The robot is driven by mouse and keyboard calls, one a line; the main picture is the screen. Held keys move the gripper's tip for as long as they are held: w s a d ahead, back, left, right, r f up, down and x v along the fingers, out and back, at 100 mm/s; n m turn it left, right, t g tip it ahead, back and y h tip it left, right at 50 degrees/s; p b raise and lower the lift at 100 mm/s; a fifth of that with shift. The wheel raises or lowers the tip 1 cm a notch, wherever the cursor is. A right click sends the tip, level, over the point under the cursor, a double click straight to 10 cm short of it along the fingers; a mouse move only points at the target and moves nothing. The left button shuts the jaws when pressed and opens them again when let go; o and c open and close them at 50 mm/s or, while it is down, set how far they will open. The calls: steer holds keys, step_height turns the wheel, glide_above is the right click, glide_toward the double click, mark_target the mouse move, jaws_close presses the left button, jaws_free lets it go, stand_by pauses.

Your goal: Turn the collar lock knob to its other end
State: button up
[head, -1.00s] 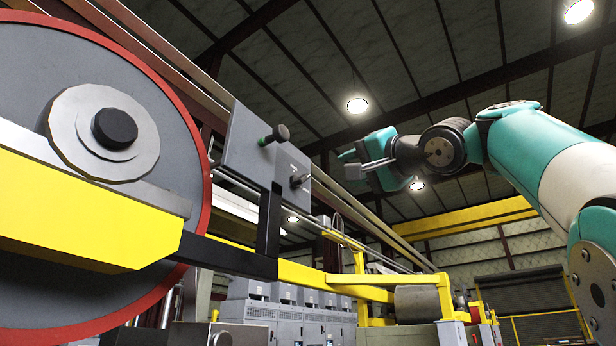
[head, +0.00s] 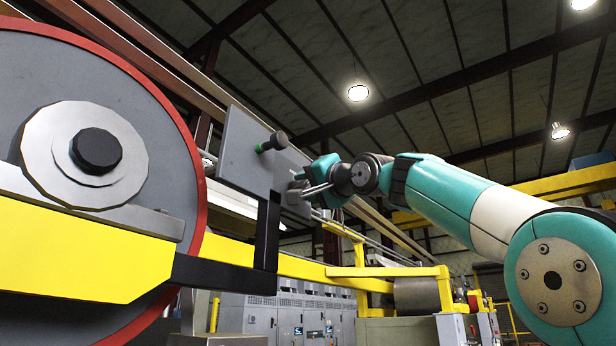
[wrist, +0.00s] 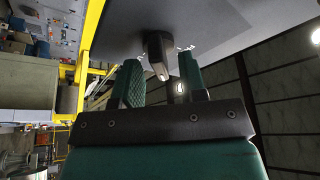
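A grey panel (head: 240,150) stands beside the big reel in the head view. My gripper (wrist: 160,78) is open, with one green finger on either side of the knob's line. The fingertips seem just short of the knob; I cannot see contact. In the head view my gripper (head: 305,184) is at the panel's right part and hides most of the knob.
A dark knob with a green collar (head: 272,143) juts from the panel to the upper left of my gripper. A red-rimmed reel (head: 60,80) and yellow arm (head: 80,250) fill the left. A yellow frame (head: 390,272) runs below. The space above right is open.

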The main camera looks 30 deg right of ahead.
steer(key=shift+w, duration=0.2)
steer(key=shift+c, duration=0.2)
jaws_close()
steer(key=shift+n, duration=0.4)
steer(key=n+y, duration=0.1)
steer(key=n, duration=0.1)
steer(key=n+y+b, duration=0.1)
steer(key=n, duration=0.1)
steer(key=shift+d+f+n+y, duration=0.1)
steer(key=shift+n+y, duration=0.3)
steer(key=n+y, duration=0.1)
steer(key=n, duration=0.2)
steer(key=n+y, duration=0.2)
steer(key=n, duration=0.1)
steer(key=shift+n, duration=0.4)
steer(key=shift+n+y, duration=0.3)
steer(key=shift+y, duration=0.1)
